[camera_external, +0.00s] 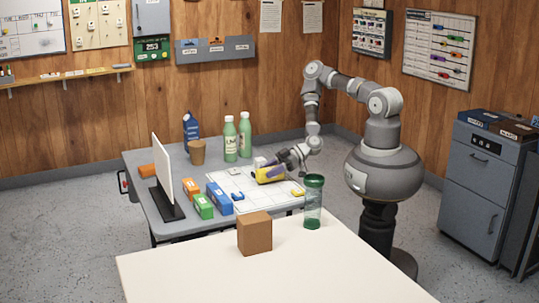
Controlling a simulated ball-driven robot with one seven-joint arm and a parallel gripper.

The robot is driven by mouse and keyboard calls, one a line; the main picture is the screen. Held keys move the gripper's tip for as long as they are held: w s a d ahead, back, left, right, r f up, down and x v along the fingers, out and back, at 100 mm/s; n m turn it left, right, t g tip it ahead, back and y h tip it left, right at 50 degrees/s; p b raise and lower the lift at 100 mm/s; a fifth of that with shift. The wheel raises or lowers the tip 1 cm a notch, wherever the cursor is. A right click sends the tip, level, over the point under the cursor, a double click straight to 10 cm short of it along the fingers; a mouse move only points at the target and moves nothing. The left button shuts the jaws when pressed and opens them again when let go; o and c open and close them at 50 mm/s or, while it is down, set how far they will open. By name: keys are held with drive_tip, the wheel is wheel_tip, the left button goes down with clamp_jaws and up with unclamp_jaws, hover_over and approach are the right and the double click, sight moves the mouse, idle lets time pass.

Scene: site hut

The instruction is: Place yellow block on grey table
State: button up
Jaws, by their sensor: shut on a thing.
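I cannot tell whether the block touches the sheet. The fingertips are small and partly hidden. A smaller yellow piece (298,192) lies near the sheet's right edge.
Orange, green and blue boxes (218,196) stand left of the sheet, beside an upright white panel (162,170). Green bottles (230,139) and a brown cup (197,152) stand behind. A cream table (330,265) in front bears a brown box (254,233) and a tumbler (313,203).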

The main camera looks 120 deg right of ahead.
wheel_tip(320, 180, up, 9)
drive_tip(key=p, duration=0.3)
drive_tip(key=shift+f, duration=0.2)
drive_tip(key=shift+a+r+p, duration=0.15)
drive_tip(key=shift+p, duration=0.15)
drive_tip(key=w+a+r, duration=0.3)
drive_tip(key=w+a, duration=0.1)
drive_tip(key=a, duration=0.3)
drive_tip(key=w+a+r, duration=0.2)
drive_tip(key=w+a, duration=0.2)
drive_tip(key=a, duration=0.3)
drive_tip(key=s+r, duration=0.2)
drive_tip(key=s, duration=0.1)
drive_tip(key=shift+s+a+r, duration=0.35)
drive_tip(key=shift+s+r, duration=0.05)
drive_tip(key=s+d+f+b, duration=0.1)
drive_tip(key=s+d+f, duration=0.3)
drive_tip(key=d+f, duration=0.65)
drive_tip(key=f+b, duration=0.1)
drive_tip(key=f, duration=0.1)
drive_tip(key=d+f+b, duration=0.1)
drive_tip(key=f, duration=0.1)
drive_tip(key=f+b, duration=0.1)
drive_tip(key=f, duration=0.2)
drive_tip(key=shift+s+d+b, duration=0.15)
drive_tip(key=shift+d+b, duration=0.1)
drive_tip(key=shift+b, duration=0.05)
